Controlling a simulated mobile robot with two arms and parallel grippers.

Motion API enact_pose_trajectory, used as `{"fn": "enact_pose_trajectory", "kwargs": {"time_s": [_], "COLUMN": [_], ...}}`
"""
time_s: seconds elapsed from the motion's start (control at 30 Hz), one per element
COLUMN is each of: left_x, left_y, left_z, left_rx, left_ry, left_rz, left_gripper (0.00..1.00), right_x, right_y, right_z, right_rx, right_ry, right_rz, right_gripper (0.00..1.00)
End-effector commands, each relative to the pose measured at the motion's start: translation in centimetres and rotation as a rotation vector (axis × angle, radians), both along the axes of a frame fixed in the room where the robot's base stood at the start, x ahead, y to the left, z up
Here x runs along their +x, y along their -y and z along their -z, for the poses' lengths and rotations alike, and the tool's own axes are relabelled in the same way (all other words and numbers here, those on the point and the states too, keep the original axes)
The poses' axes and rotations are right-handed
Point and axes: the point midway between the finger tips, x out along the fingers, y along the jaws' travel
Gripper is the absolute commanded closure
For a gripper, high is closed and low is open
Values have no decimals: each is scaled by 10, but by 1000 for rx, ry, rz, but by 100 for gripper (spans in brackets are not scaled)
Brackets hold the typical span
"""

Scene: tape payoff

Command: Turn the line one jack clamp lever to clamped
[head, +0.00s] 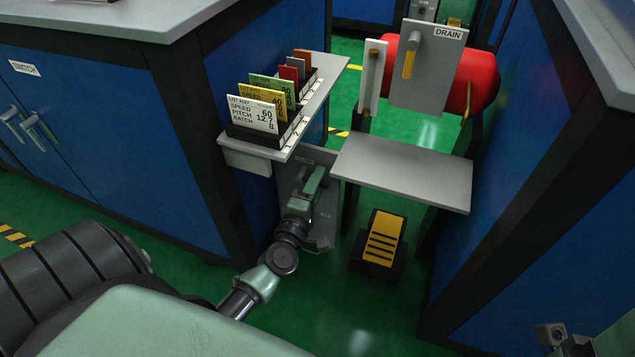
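A grey upright panel (326,229) stands low beside the blue cabinet, under the card shelf. My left gripper (314,182) is in front of this panel, close to it. The gripper and wrist cover much of the panel's middle. A small grey part (301,172) shows on the panel just left of the gripper; I cannot tell whether it is the jack clamp lever. The lever's position is not clear. I cannot tell whether the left gripper is open, shut or touching anything. A small dark part of mine at the lower right edge may belong to the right arm; its fingers are not clear.
A shelf (322,92) with several coloured cards overhangs the panel. To the right are a grey plate table (405,172), a red drum (482,80) with a DRAIN plate (428,75), and a yellow-and-black pedal (384,238) on the floor. Blue cabinets flank the narrow green aisle.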

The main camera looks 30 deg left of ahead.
Motion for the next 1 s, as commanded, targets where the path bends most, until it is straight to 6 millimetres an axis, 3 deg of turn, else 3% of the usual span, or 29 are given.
{"fn": "enact_pose_trajectory", "kwargs": {"time_s": [0.07,0.2,1.0], "left_x": [0,0,-1], "left_y": [0,0,0], "left_z": [0,0,0], "left_rx": [0,0,0], "left_ry": [0,0,-1], "left_rz": [0,0,0], "left_gripper": [64,100,100], "right_x": [0,0,0], "right_y": [0,0,0], "right_z": [0,0,0], "right_rx": [0,0,1], "right_ry": [0,0,0], "right_rz": [0,0,0], "right_gripper": [39,39,39]}}
